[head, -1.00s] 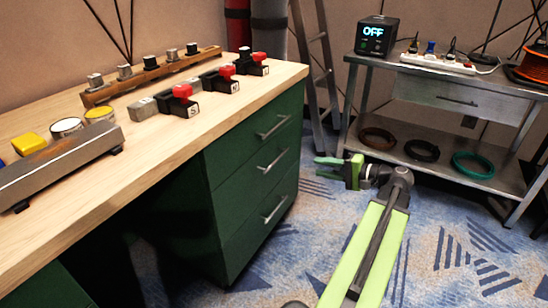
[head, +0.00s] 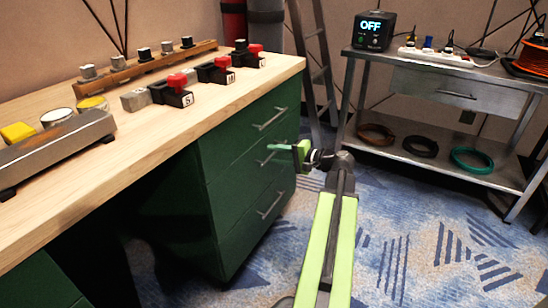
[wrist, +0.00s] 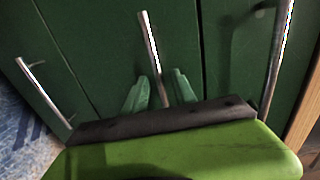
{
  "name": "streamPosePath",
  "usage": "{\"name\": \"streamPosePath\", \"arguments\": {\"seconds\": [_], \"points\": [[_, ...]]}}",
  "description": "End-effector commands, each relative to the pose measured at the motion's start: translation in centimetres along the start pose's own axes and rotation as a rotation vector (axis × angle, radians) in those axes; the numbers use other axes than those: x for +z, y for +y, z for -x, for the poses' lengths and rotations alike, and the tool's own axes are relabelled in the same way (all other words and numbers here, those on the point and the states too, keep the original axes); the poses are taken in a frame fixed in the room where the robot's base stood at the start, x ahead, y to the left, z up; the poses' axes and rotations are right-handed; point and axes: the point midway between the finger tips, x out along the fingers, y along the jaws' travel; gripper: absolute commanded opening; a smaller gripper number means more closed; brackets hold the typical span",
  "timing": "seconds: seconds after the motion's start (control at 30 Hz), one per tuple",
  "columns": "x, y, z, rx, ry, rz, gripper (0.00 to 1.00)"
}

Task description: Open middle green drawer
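The green drawer unit under the desk has three stacked drawers, all closed. The middle green drawer (head: 240,169) has a straight metal bar handle (head: 267,160), partly hidden by my gripper. My gripper (head: 273,147), with green fingers, is at the front of this drawer, close to the handle. In the wrist view the middle handle (wrist: 151,50) runs down between the two fingers (wrist: 160,92). The fingers are apart, one on each side of the handle in the picture. I cannot tell whether they touch it or how deep they reach.
The top handle (head: 270,119) and bottom handle (head: 271,205) are on either side of the middle one. The wooden desktop (head: 215,110) overhangs above. A ladder (head: 316,70) and metal shelf table (head: 440,75) stand behind. The carpet (head: 420,240) to the right is clear.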

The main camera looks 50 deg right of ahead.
Motion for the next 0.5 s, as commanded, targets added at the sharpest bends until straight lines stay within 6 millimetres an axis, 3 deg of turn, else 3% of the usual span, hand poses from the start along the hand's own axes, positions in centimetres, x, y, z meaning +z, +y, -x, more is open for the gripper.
{"name": "streamPosePath", "arguments": {"seconds": [0.33, 0.5], "points": [[0.00, -0.02, -0.66, 0.000, 0.001, 0.000, 0.33], [-0.01, -0.02, -0.63, 0.000, 0.001, 0.000, 0.12]]}}
